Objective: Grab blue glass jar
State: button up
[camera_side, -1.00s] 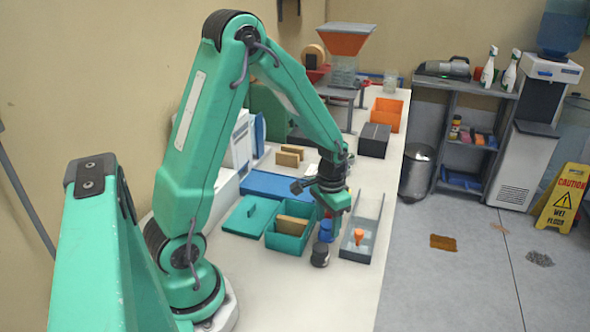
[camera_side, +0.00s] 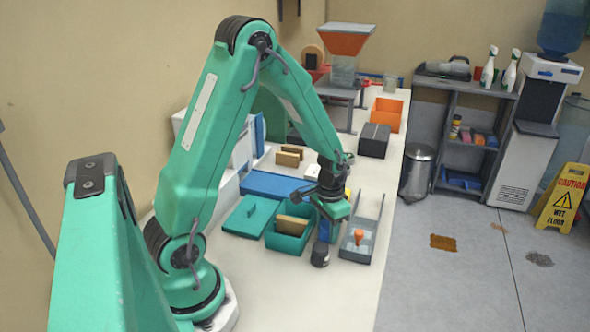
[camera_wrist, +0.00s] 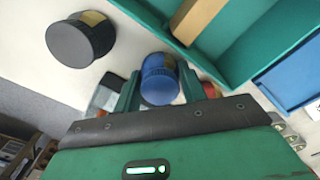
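The blue glass jar (camera_side: 326,231) stands on the white bench beside the teal bin, partly hidden by my gripper (camera_side: 331,216). In the wrist view the blue jar (camera_wrist: 159,80) shows its blue lid between the two teal fingers of my gripper (camera_wrist: 159,90). One finger is on each side of it, very close; I cannot tell whether they touch it. The fingers look spread around the jar rather than clamped. The jar's lower part is hidden.
A dark-lidded jar (camera_side: 320,255) stands close in front; it also shows in the wrist view (camera_wrist: 80,40). A grey rack (camera_side: 350,254) with an orange item stands at right. A red item (camera_wrist: 211,90) shows behind one finger.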

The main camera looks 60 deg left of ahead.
aim_at(328, 223)
jog(key=shift+r, duration=0.2)
jog(key=shift+c, duration=0.3)
jog(key=shift+r, duration=0.85)
notch_tip(328, 223, up, 2)
jog(key=shift+r, duration=0.15)
jog(key=s+d+r, duration=0.3)
jog(key=d+r, duration=0.3)
jog(key=d, duration=0.5)
jog(key=shift+s+r, duration=0.2)
jog(key=shift+r, duration=0.1)
jog(key=shift+d, duration=0.1)
